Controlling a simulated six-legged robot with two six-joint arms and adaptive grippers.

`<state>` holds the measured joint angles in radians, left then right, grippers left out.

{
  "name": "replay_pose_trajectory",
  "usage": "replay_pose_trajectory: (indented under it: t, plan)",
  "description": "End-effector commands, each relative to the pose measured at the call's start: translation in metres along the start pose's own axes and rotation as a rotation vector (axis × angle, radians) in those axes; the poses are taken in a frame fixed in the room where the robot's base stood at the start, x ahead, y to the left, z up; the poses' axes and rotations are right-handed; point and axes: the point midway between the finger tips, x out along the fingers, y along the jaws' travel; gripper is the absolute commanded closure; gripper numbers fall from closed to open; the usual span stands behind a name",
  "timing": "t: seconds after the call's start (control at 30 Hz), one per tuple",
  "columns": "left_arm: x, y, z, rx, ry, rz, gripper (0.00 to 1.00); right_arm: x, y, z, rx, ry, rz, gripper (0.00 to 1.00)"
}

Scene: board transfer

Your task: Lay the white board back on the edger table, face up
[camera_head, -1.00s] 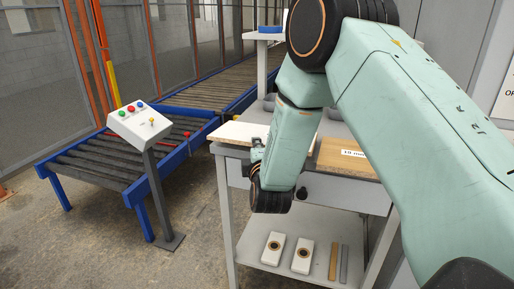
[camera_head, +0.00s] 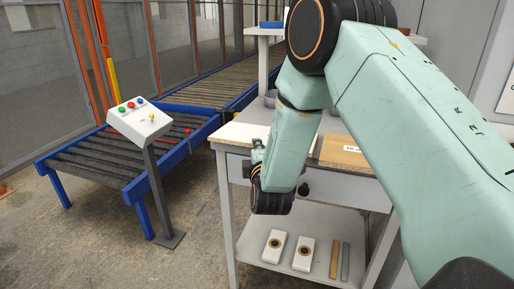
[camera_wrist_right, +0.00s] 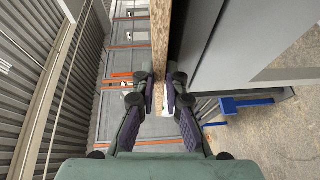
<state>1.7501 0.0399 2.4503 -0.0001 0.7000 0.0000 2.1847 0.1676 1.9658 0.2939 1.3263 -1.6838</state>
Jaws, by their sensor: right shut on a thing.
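The white board (camera_head: 238,131) shows pale and flat at the left end of the edger table (camera_head: 224,200) in the head view. My right gripper (camera_head: 257,157) is at the board's front edge, partly hidden by my forearm. In the right wrist view, my right gripper (camera_wrist_right: 165,90) is shut on a board with a speckled brown chipboard edge (camera_wrist_right: 171,45), one finger on each side. This appears to be the white board; its far part is hidden behind my arm in the head view. My left gripper is not in view.
A brown board (camera_head: 340,151) with a label lies on the table to the right. The lower shelf (camera_head: 262,253) holds white blocks and strips.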

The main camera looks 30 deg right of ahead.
Motion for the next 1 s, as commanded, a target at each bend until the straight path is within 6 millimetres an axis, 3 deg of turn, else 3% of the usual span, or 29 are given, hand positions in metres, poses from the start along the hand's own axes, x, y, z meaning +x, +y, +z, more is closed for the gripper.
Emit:
replay_pose_trajectory:
  t: [0.17,0.2,0.5,1.0]
  plan:
    - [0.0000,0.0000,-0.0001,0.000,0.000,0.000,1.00,0.0007,-0.0007,-0.0006,0.000,0.001,0.005,1.00]
    - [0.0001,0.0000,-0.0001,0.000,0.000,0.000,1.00,0.0007,-0.0005,-0.0006,0.000,0.001,0.005,0.87]
    - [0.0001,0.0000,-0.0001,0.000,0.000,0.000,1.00,0.0005,-0.0011,-0.0004,0.000,0.001,0.003,0.63]
    - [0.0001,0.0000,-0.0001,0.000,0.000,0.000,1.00,0.0000,-0.0029,0.0000,0.000,0.001,-0.002,0.60]
